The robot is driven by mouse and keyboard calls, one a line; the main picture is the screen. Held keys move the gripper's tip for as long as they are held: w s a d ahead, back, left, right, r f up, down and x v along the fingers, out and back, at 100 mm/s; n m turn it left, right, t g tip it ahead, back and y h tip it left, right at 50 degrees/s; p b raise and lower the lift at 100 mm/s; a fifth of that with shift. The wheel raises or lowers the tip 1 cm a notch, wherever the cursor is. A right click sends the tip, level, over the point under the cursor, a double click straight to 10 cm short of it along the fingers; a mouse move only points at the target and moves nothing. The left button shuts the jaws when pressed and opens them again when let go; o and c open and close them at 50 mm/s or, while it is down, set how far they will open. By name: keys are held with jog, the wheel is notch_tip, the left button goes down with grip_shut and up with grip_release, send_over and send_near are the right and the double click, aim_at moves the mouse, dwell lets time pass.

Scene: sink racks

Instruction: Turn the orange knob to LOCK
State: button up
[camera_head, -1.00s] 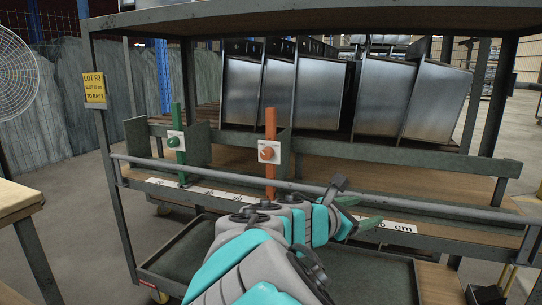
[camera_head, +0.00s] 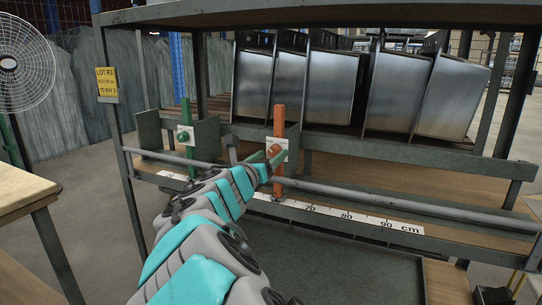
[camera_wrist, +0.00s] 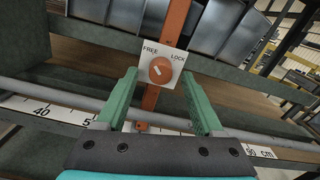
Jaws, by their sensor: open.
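The orange knob (camera_wrist: 161,70) sits on a white plate (camera_wrist: 173,81) marked FREE at left and LOCK at right, fixed to an orange upright. Its pale pointer mark slants up and left, on the FREE side. In the head view the knob (camera_head: 274,150) is partly covered by my gripper. My gripper (camera_wrist: 158,78) is open, with its green fingers to the left and right of the knob in the wrist view. The fingertips appear short of the plate; I see no contact. My gripper also shows in the head view (camera_head: 266,160).
A green knob (camera_head: 184,136) on a green upright stands to the left. A grey rail (camera_head: 400,207) and a centimetre scale (camera_head: 347,216) run along the rack's front. Metal sinks (camera_head: 332,88) stand behind. A wooden table (camera_head: 22,193) is at the left.

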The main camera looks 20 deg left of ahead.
jog(key=shift+w, duration=0.6)
grip_shut()
